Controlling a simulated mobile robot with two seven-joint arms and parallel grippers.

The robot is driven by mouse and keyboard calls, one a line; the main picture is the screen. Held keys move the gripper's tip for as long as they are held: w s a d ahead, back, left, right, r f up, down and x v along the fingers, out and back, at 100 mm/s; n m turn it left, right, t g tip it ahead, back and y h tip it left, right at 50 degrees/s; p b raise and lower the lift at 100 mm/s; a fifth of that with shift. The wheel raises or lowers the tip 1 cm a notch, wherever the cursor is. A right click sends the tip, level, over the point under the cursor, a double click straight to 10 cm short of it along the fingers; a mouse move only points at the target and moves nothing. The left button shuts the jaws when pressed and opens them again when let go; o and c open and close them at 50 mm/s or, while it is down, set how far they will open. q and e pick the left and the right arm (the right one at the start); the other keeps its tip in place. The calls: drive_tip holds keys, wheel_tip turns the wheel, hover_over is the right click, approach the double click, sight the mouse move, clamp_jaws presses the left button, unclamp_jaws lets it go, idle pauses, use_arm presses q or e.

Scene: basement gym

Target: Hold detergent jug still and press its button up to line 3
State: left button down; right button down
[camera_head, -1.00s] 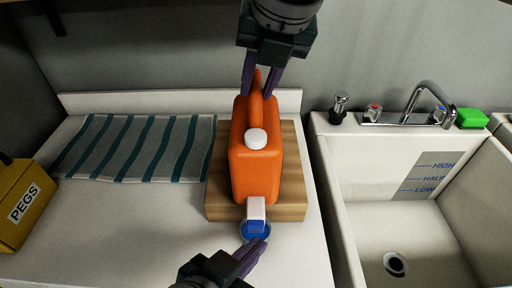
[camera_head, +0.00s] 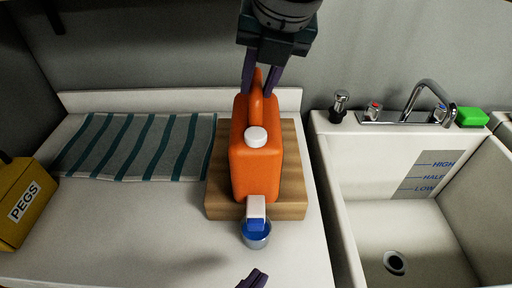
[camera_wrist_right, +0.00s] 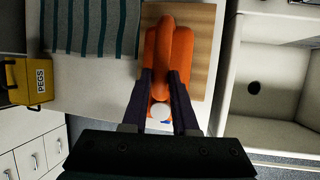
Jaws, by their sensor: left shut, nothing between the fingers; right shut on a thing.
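The orange detergent jug (camera_head: 256,172) stands upright on a wooden board (camera_head: 292,185), with a white cap (camera_head: 256,137) on top. Its white spout (camera_head: 256,206) with a blue button (camera_head: 256,225) faces the front. A small cup (camera_head: 257,241) with blue in it is under the spout; its lines are too small to read. My right gripper (camera_head: 261,92) is shut on the jug's handle (camera_head: 257,100); its fingers also straddle the jug in the right wrist view (camera_wrist_right: 163,80). My left gripper (camera_head: 256,278) is shut and empty, in front of the cup and apart from it, mostly cut off by the bottom edge.
A striped towel (camera_head: 135,147) lies at the left on the white counter (camera_head: 130,225). A yellow PEGS box (camera_head: 24,203) is at the far left. A sink (camera_head: 385,225) with a tap and a green sponge (camera_head: 472,117) is at the right. The front left counter is clear.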

idle(0.4)
drive_tip(key=c, duration=0.6)
unclamp_jaws()
wheel_tip(320, 180, up, 7)
drive_tip(key=p, duration=0.6)
drive_tip(key=shift+r, duration=0.1)
